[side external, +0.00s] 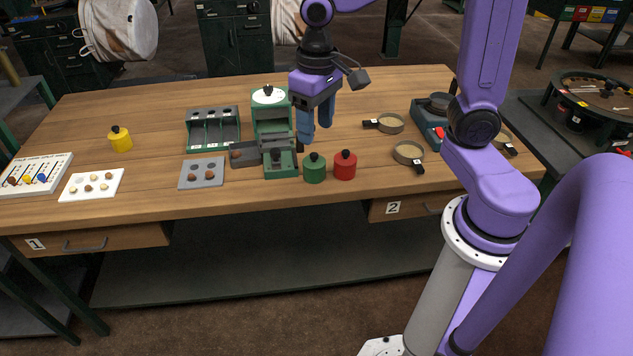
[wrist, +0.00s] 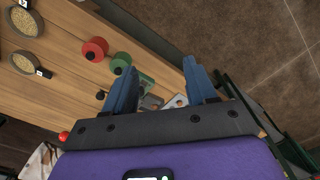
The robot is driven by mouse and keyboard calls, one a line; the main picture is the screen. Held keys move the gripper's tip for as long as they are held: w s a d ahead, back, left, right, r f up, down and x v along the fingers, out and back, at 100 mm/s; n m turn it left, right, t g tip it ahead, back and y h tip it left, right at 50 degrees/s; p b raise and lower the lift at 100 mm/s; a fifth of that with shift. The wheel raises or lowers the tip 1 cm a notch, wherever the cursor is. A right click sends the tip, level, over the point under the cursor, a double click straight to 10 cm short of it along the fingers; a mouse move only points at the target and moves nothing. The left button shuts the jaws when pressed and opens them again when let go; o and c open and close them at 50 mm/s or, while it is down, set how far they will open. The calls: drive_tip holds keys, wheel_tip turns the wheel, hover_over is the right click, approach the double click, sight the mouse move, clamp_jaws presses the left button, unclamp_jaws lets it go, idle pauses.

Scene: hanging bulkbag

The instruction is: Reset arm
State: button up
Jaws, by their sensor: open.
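My gripper (side external: 316,122) is purple with blue fingers. It hangs above the wooden table (side external: 370,88), pointing down, just right of the green dispenser-like device (side external: 270,100). In the wrist view my gripper (wrist: 160,80) shows its two blue fingers apart, with nothing held between them. A green knobbed container (side external: 314,168) and a red one (side external: 345,165) stand on the table in front of the gripper. They also show in the wrist view as the green container (wrist: 121,63) and the red container (wrist: 95,48).
Sieve-like pans (side external: 390,123) and a scale-like device (side external: 432,122) sit to the right. A grey compartment tray (side external: 212,128), a grey plate (side external: 201,173), a white plate (side external: 91,185) and a yellow container (side external: 120,139) sit to the left. Bulk bags hang behind the table.

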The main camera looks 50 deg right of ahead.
drive_tip(key=s+f+n, duration=0.2)
drive_tip(key=s+n, duration=1)
drive_tip(key=s, duration=0.5)
drive_tip(key=shift+s+d+f, duration=0.25)
drive_tip(key=shift+d, duration=0.05)
